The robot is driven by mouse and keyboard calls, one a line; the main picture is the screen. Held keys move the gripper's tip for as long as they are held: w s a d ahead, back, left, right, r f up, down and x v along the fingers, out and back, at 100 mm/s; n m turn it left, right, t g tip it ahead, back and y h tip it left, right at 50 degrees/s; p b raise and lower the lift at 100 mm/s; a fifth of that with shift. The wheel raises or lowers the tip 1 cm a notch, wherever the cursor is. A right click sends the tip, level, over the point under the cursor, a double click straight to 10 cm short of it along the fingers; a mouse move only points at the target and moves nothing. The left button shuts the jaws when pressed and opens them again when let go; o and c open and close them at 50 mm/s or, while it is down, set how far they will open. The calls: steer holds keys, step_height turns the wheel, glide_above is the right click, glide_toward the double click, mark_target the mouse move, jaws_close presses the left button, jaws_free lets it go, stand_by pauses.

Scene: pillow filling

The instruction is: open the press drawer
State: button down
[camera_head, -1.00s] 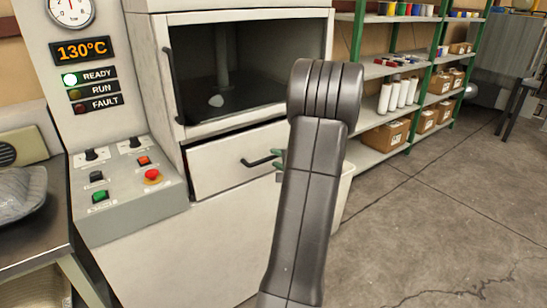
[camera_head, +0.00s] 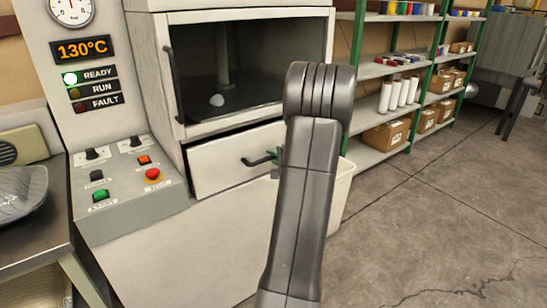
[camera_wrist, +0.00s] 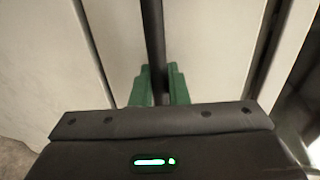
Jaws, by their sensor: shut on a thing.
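The press drawer (camera_head: 225,167) is a pale front panel below the press chamber. A dark gap shows along its top edge, so it stands slightly out. Its black bar handle (camera_head: 258,161) is on the front; in the wrist view the handle (camera_wrist: 153,40) runs down between my green fingers. My gripper (camera_head: 274,155) is at the handle's right part, mostly hidden behind my dark arm. In the wrist view my gripper (camera_wrist: 158,85) is shut on the handle, one green finger on each side.
A control panel (camera_head: 125,175) with buttons stands left. A pale bin (camera_head: 342,190) stands right of the drawer, partly behind my arm. Shelves (camera_head: 400,100) stand at the back; floor at right is clear.

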steer(key=f+b+v, duration=0.2)
steer(key=b+v, duration=0.1)
steer(key=v, duration=0.9)
steer(key=s+f+b+v, duration=0.1)
steer(key=f+b+v, duration=0.2)
steer(key=v, duration=1)
steer(key=d+f+b+v, duration=0.1)
steer(key=f+b+v, duration=0.2)
steer(key=v, duration=0.9)
steer(key=shift+s+d+b, duration=0.2)
steer(key=shift+s+b, duration=0.3)
steer(key=shift+s, duration=0.05)
steer(key=shift+r, duration=0.1)
steer(key=c, duration=1.5)
jaws_free()
steer(key=p+v, duration=0.2)
steer(key=v, duration=1.1)
steer(key=shift+s+d, duration=0.25)
steer(key=shift+s, duration=0.05)
steer(key=shift+w+a, duration=0.1)
